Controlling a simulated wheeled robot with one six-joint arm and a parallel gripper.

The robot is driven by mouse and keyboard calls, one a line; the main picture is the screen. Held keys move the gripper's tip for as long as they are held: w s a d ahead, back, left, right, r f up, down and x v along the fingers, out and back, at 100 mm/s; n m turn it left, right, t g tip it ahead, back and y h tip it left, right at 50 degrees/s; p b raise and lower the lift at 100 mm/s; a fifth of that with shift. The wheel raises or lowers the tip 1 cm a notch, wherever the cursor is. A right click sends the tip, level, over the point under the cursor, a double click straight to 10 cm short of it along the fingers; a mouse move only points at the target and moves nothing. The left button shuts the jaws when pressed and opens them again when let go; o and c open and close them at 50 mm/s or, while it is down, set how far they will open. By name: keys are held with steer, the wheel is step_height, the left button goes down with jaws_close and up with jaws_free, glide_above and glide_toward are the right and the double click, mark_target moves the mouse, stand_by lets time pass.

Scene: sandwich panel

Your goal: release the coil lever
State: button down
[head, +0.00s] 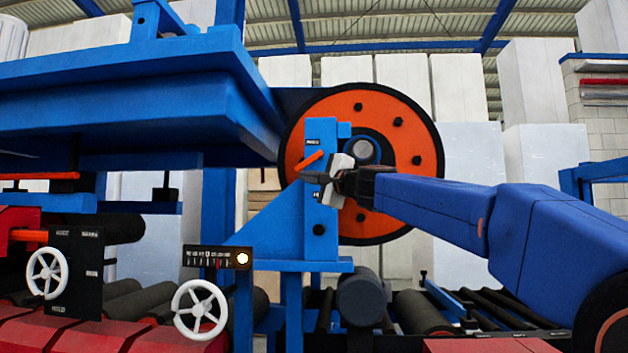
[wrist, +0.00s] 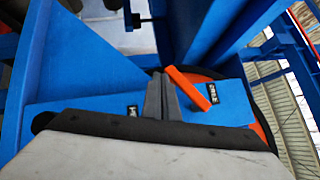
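The coil lever is a short orange bar (head: 311,160) on the blue bracket plate (head: 321,132) in front of the orange coil disc. In the head view it slants, with its left end lower. In the wrist view the lever (wrist: 190,88) lies just right of my fingers, its upper end close to the tips. My gripper (head: 306,177) points left, just below the lever in the head view. In the wrist view its grey fingers (wrist: 160,78) are together with nothing seen between them. I cannot tell whether they touch the lever.
The large orange disc (head: 418,128) with a black rim stands behind the bracket. A blue overhead frame (head: 130,105) fills the upper left. Dark rollers (head: 420,312) lie below my arm.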

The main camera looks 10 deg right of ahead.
mark_target(296, 167)
steer(key=shift+w+a+r, duration=0.25)
steer(key=shift+a+r, duration=0.3)
steer(key=shift+a, duration=0.3)
steer(key=shift+a+r, duration=0.1)
steer(key=shift+w+a+r+m+t, duration=0.15)
steer(key=shift+a+r+m+t, duration=0.3)
steer(key=shift+m, duration=0.25)
steer(key=shift+w+a+r, duration=0.1)
steer(key=shift+a+r, duration=0.05)
steer(key=shift+r, duration=0.2)
steer(key=shift+f, duration=0.1)
stand_by(0.5)
